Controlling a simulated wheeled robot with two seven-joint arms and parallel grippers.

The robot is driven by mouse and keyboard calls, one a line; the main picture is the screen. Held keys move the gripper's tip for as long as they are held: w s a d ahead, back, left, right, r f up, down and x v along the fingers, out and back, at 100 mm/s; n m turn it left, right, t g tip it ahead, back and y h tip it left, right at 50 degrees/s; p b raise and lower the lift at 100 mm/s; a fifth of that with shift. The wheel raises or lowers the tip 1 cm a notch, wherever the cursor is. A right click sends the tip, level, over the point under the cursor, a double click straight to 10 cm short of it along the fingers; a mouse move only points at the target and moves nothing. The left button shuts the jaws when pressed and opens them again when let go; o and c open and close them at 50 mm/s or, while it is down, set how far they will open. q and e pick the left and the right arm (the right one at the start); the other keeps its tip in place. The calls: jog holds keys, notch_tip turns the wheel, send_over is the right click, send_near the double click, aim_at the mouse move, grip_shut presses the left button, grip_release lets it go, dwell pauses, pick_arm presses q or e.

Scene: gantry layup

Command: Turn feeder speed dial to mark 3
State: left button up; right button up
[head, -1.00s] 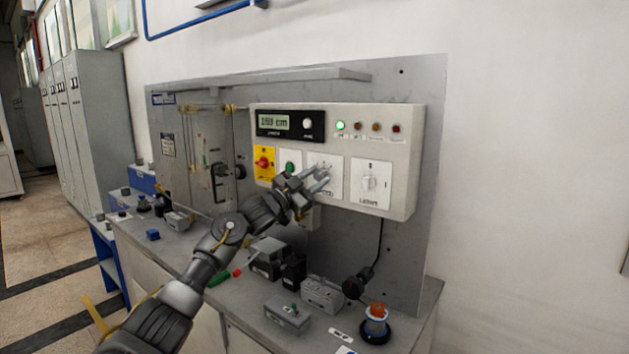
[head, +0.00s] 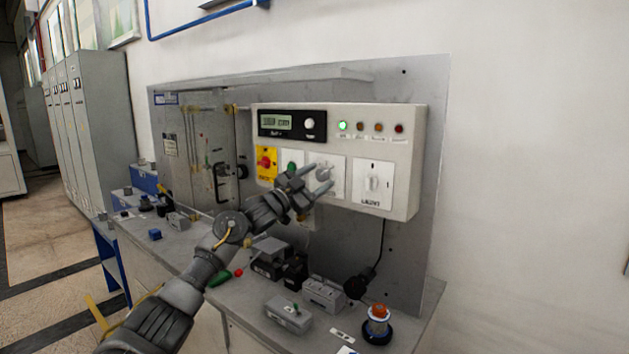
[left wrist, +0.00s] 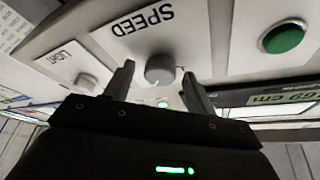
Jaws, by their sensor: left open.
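The speed dial is a round grey knob (left wrist: 160,70) on a white plate marked SPEED, upside down in the left wrist view. In the head view the dial (head: 323,173) is partly hidden by my left gripper (head: 318,182). My left gripper also shows in the left wrist view (left wrist: 158,85). It is open, with one finger on either side of the knob and a gap visible to each. I cannot tell how deep the fingertips reach around it. The dial's scale marks are too small to read. My right gripper is not in view.
On the same control box (head: 410,160) are a light switch (head: 372,183), a green button (left wrist: 283,38), a red-on-yellow switch (head: 266,162), a display (head: 291,124) and indicator lamps. Below, the bench holds several small boxes and an orange-topped part (head: 378,318).

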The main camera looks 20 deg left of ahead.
pick_arm(q)
jog(key=b+v, duration=0.3)
jog(key=v, duration=0.7)
jog(key=shift+s+a+f, duration=0.2)
jog(key=shift+s, duration=0.1)
